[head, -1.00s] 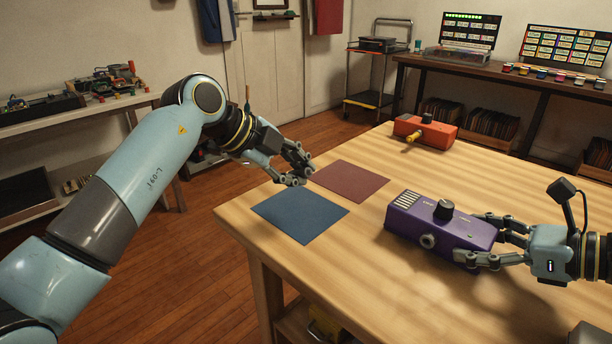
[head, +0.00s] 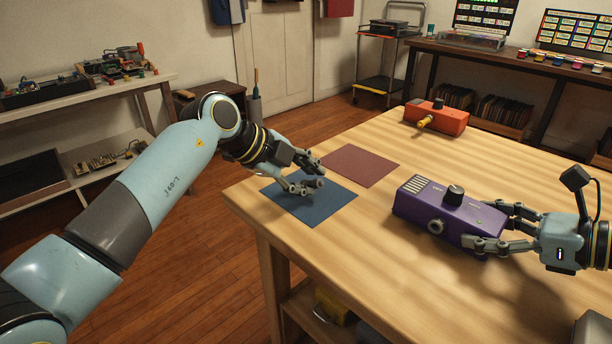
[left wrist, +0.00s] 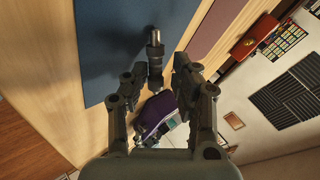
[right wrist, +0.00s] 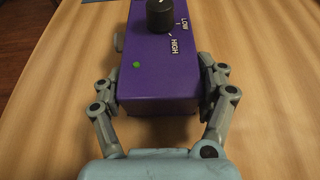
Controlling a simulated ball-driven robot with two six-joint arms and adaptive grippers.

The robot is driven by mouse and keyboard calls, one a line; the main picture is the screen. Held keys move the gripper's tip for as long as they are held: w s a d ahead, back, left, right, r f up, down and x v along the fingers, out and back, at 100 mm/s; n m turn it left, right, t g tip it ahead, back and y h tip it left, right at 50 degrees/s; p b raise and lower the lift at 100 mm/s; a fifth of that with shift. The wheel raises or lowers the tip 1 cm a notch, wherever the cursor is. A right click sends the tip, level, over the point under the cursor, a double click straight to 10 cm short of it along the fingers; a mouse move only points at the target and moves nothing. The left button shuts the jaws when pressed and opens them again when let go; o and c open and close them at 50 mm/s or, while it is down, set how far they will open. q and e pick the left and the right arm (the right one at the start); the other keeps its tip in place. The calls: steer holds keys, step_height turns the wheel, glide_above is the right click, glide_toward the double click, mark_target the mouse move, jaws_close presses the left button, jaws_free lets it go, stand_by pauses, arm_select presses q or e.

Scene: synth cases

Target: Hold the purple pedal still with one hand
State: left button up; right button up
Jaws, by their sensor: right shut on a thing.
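The purple pedal (head: 450,215) stands on the table, with a black knob on top and a round socket on its near side. My right gripper (head: 490,227) is shut on its right end, one finger on each side. The right wrist view shows the pedal (right wrist: 155,75) between those fingers (right wrist: 160,98). My left gripper (head: 308,178) hovers over the blue mat (head: 325,212), fingers apart. The left wrist view shows these fingers (left wrist: 157,78) with a dark cylinder with a metallic end between them; I cannot tell what it is. The pedal (left wrist: 155,110) also shows there, partly hidden.
A maroon mat (head: 362,166) lies behind the blue one. An orange pedal (head: 440,117) with a yellow plug stands at the table's back. The wood table (head: 400,270) is bare between mats and purple pedal. Shelves stand at left, a bench at back right.

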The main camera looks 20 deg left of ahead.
arm_select(q)
steer(key=shift+o, duration=1)
steer(key=v, duration=1.2)
arm_select(e)
steer(key=o, duration=1.4)
steer(key=v, duration=1.2)
